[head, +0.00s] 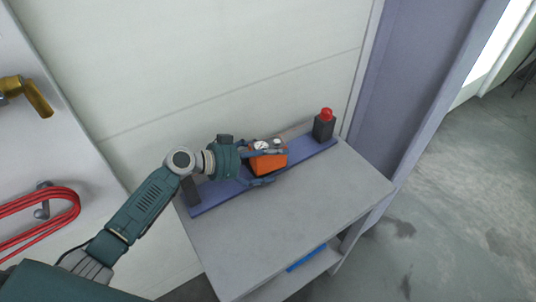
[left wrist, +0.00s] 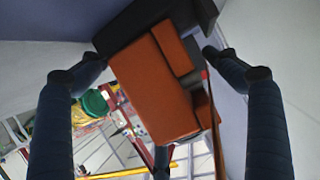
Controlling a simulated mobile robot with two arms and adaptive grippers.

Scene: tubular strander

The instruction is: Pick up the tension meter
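The tension meter (head: 268,163) is an orange box with round gauges on top, over the purple strip on the grey cabinet. In the left wrist view its orange and black body (left wrist: 165,85) fills the middle and looks tilted. My left gripper (head: 262,166) reaches around it from the left, with fingers on both sides. In the left wrist view the two side fingertips (left wrist: 152,62) lie close to its edges; whether they press on it is unclear. Another finger shows low in the middle, partly hidden by the meter. My right gripper is not in view.
The grey cabinet top (head: 270,235) is clear in front. A black block with a red button (head: 325,125) stands at the strip's (head: 215,195) right end. The pale wall (head: 200,70) is close behind. A red cable (head: 40,205) hangs at left; open floor (head: 450,200) lies right.

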